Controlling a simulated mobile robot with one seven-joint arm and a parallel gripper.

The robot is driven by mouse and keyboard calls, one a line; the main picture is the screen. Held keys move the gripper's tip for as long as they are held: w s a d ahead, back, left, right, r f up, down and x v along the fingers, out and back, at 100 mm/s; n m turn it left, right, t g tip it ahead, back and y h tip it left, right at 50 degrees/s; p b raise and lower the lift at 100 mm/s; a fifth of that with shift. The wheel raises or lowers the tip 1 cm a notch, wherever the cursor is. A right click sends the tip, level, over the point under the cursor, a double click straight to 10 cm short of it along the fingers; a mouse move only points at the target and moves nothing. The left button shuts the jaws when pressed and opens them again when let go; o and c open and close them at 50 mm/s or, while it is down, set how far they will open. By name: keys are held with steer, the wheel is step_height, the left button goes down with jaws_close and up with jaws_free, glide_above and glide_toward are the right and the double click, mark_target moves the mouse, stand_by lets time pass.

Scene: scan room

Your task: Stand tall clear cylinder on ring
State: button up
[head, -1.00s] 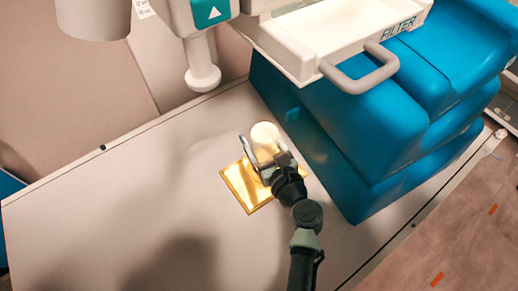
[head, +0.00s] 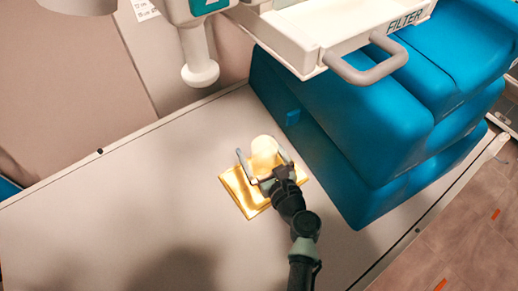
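A pale, rounded, cylinder-like object (head: 264,147) stands at the far part of a shiny gold square plate (head: 237,189) on the table. Its top looks cream white, not plainly clear. My gripper (head: 262,157) reaches over the plate from the near side. Its two fingers are spread, one on each side of the pale object. A gap shows at the left finger; the right finger is close to the object, and I cannot tell if it touches. The gripper hides the object's lower part. I cannot make out a separate ring.
Stacked blue cushions (head: 345,125) stand close to the right of the plate. A white filter unit with a grey handle (head: 368,67) overhangs at the top right. A white post (head: 199,65) hangs at the back. The pale table (head: 110,215) is clear at left.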

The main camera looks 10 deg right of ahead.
steer(key=shift+r, duration=0.1)
steer(key=shift+s, duration=0.25)
steer(key=v, duration=1.1)
steer(key=shift+s, duration=0.25)
steer(key=shift+d+r, duration=0.1)
steer(key=shift+d, duration=0.05)
